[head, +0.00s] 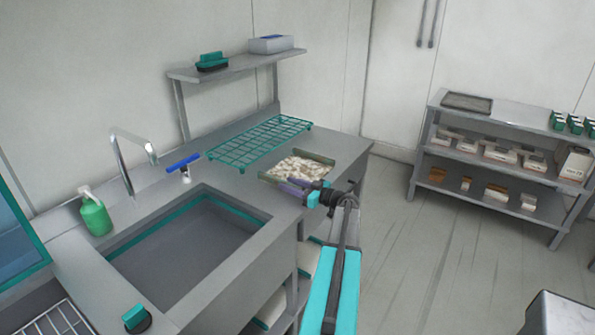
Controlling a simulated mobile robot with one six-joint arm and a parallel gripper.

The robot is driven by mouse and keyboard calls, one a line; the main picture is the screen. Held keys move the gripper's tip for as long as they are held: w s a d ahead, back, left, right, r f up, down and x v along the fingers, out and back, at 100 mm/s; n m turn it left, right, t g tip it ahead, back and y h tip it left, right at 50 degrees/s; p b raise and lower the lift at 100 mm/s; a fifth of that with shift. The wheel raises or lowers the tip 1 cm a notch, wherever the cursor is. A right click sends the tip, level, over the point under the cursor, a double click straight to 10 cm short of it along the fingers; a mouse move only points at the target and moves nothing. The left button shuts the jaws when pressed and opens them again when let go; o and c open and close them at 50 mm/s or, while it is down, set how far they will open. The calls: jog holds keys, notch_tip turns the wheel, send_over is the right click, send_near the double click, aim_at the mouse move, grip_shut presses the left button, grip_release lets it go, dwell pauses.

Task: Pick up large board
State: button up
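A shallow tray or board (324,159) with a dull olive rim and full of pale chunks lies on the steel counter, near its right end. I cannot tell for certain whether this is the large board. My gripper (288,187) is at its near edge, with purplish fingers and cyan parts by a dark wrist. The fingers cover part of that edge. I cannot tell whether they touch it or are shut on it. Pale flat things with green edges (308,258) show partly on shelves under the counter, half hidden by my arm.
A green wire rack (262,141) lies behind the tray. Left are the sink (190,245), tap (133,155), blue-handled squeegee (184,166) and green soap bottle (95,215). A shelf unit (519,110) with boxes stands at right. The floor (425,245) between is clear.

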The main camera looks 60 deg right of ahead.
aim_at(284, 181)
jog(key=shift+w+d+f+p, duration=0.15)
jog(key=shift+w+p, duration=0.6)
jog(key=shift+w, duration=0.95)
grip_shut()
